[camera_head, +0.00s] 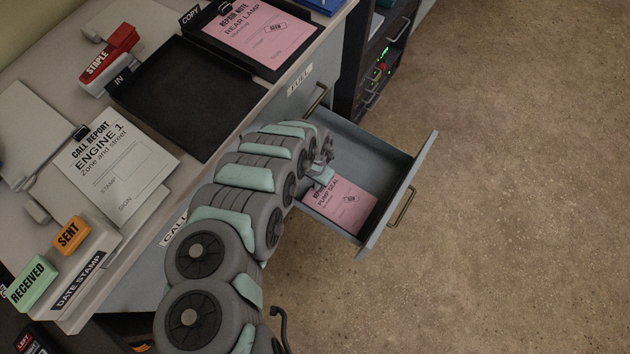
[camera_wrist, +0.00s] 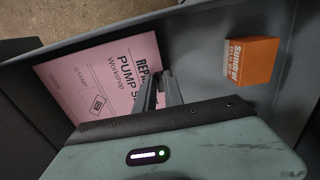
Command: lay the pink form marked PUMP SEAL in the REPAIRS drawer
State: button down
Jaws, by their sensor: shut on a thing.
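The pink form marked PUMP SEAL (camera_head: 347,206) is inside the outline of an open grey drawer (camera_head: 375,149) at the desk's front. I cannot tell whether it rests on the drawer floor or hangs just above it. No label of this drawer shows. My gripper (camera_head: 325,176) reaches down into the drawer, partly hidden by my arm. In the wrist view, its fingers (camera_wrist: 160,88) are shut on the edge of the pink form (camera_wrist: 100,78), beside the printed title, covering part of it.
An orange box (camera_wrist: 252,61) stands in the drawer, to the right in the wrist view. Another pink form, REAR LAMP (camera_head: 260,34), lies on the COPY tray. A black IN tray (camera_head: 190,95), stapler (camera_head: 110,55) and ENGINE 1 report (camera_head: 115,155) are on the desk.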

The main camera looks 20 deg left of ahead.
notch_tip(320, 180, down, 3)
jog(key=shift+r+b, duration=0.1)
jog(key=shift+b, duration=0.35)
jog(key=c, duration=1.5)
grip_release()
jog(key=shift+o, duration=0.2)
notch_tip(320, 180, up, 12)
jog(key=p, duration=0.6)
